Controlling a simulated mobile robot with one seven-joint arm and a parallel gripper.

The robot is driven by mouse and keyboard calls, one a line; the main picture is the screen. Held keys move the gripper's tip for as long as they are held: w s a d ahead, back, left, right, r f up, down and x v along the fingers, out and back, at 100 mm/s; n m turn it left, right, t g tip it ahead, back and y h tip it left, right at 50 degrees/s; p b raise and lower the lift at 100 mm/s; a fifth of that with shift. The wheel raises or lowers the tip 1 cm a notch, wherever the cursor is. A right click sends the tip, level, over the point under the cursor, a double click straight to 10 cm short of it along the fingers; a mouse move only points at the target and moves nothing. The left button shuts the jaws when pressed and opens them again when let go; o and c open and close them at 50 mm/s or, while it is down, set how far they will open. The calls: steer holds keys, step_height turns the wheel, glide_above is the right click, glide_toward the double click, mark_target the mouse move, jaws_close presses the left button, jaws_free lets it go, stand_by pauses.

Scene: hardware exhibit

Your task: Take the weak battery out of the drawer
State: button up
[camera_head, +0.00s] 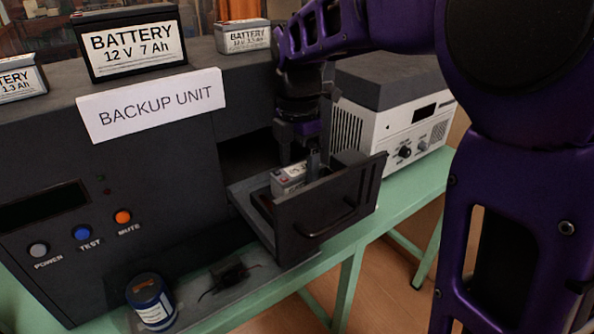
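The drawer (315,215) of the dark backup unit (160,165) is pulled open toward the right. A small grey battery (290,180) with a red terminal sits inside it; its label is partly hidden. My gripper (299,163) points down into the drawer. One finger shows at the far side of the battery and one at its near right side. I cannot tell whether the fingers press on the battery. On top of the unit stand a large 12 V 7 Ah battery (130,45), a smaller grey battery (243,37) and another battery (20,78) at the left edge.
A white device with knobs (395,125) stands close behind the drawer, to the right. A blue can (151,302) and a small black item with wires (229,274) are in front of the unit. The green table (400,190) has some free room at right.

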jaws_close()
stand_by(0.3)
steer(key=shift+r, duration=0.1)
